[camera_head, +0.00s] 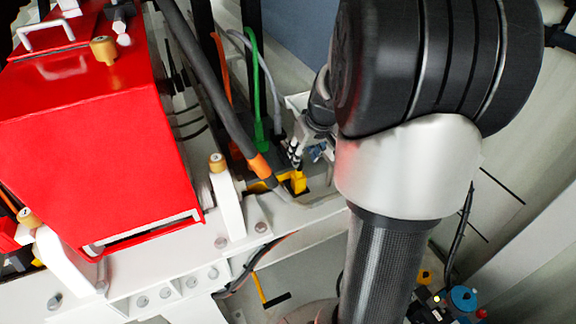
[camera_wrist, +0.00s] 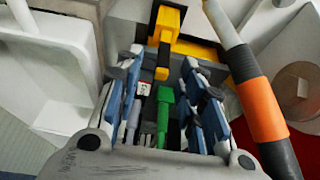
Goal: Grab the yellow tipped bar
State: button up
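A yellow bar-like piece stands beyond my fingertips in the wrist view (camera_wrist: 168,22), with black and yellow parts around its base. It also shows in the head view as a small yellow block (camera_head: 298,182) just below my gripper (camera_head: 297,152). In the wrist view my gripper (camera_wrist: 163,62) is open, its two fingers apart on either side of the yellow piece's line. I see nothing held. Whether the fingertips touch the yellow piece cannot be told. A separate yellow bar with a black crosspiece (camera_head: 262,288) lies lower in the head view.
A dark pipe with an orange band (camera_wrist: 262,108) runs close to the right finger. A green connector (camera_wrist: 163,115) shows between the fingers. A large red box (camera_head: 85,140) and white brackets (camera_head: 228,205) stand left of my arm. Cables hang behind the gripper.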

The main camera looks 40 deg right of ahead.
aim_at(299, 172)
jog(key=b+x, duration=0.1)
jog(key=x, duration=0.5)
jog(key=shift+a+f, duration=0.15)
jog(key=shift+f, duration=0.15)
jog(key=shift+r, duration=0.1)
grip_shut()
